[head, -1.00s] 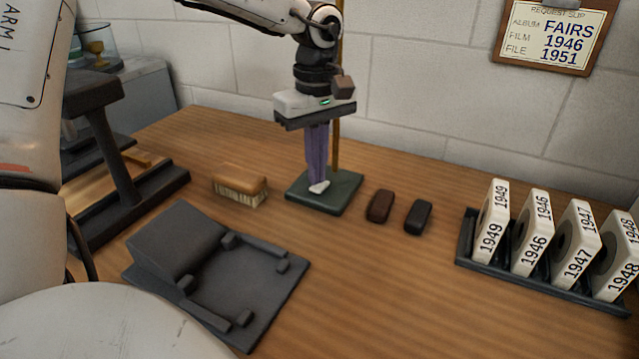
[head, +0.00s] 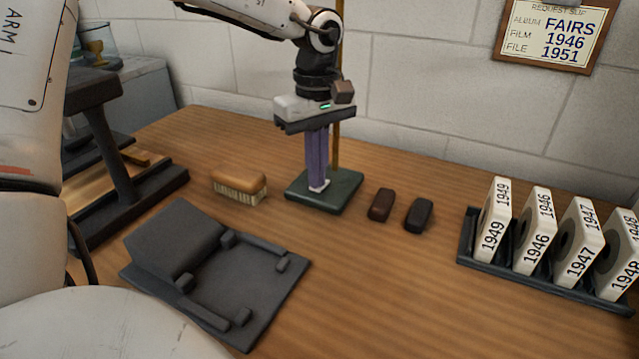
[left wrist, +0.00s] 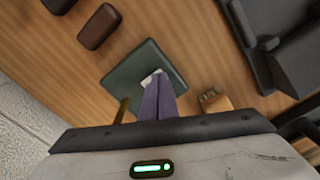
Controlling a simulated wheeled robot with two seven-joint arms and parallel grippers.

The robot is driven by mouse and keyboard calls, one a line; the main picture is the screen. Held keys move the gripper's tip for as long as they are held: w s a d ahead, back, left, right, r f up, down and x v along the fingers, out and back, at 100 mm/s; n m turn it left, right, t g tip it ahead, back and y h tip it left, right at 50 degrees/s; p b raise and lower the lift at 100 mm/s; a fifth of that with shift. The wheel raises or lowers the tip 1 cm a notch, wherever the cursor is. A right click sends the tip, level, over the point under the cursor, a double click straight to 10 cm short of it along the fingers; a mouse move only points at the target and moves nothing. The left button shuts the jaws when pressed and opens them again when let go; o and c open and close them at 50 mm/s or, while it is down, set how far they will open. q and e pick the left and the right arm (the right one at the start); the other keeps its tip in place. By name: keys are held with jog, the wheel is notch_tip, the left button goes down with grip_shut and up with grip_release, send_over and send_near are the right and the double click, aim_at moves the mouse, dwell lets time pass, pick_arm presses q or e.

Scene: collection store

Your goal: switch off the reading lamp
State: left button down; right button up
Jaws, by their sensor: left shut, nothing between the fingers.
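The reading lamp shows as a dark green square base (head: 345,192) with a thin brass pole (head: 337,150) rising from it; its head is out of view above. A small white piece, apparently the switch (head: 318,186), sits on the base. My left gripper (head: 317,184) points straight down with its purple fingers shut and empty, the tips at the white piece, touching or just above it; I cannot tell which. In the left wrist view the fingertips (left wrist: 161,76) partly cover the white piece (left wrist: 149,79) on the green base (left wrist: 125,75). My right gripper is not in view.
A brush (head: 239,183) lies left of the base, two dark blocks (head: 381,205) right of it. A grey cradle (head: 255,270) lies in front. A rack (head: 540,275) of labelled film boxes stands right, a dark stand (head: 120,150) left. The front middle of the table is clear.

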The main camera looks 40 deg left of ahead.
pick_arm(q)
jog(key=shift+f, duration=0.3)
jog(key=shift+s+r, duration=0.1)
notch_tip(320, 180, up, 7)
jog(key=p, duration=0.5)
dwell(0.4)
dwell(0.5)
